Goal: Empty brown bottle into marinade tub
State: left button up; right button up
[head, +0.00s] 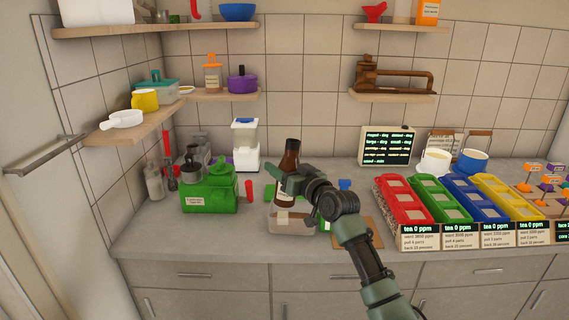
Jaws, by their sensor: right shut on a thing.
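The brown bottle (291,158) stands nearly upright, neck up, in the middle of the head view. My right gripper (283,180) is shut on it, and its fingers hide part of the bottle's middle. A pale see-through tub (284,226), which looks like the marinade tub, sits on the counter just below the bottle. The bottle's base overlaps the tub in the picture; I cannot tell whether they touch. My left gripper is not in view.
A green machine (209,193) and a white blender (245,150) stand left of the tub. Red, green, blue and yellow bins (403,200) fill the counter to the right. A dark display (387,146) stands behind. Shelves (137,135) hang above the left counter.

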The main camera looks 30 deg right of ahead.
jog(key=shift+s+a+m+p, duration=0.15)
jog(key=shift+a+m+p, duration=0.85)
jog(key=shift+p, duration=0.95)
jog(key=shift+d, duration=0.2)
jog(key=shift+s+a+f+m+p, duration=0.15)
jog(key=shift+a+m+p, duration=0.7)
jog(key=shift+m+p, duration=0.6)
jog(key=shift+g, duration=0.3)
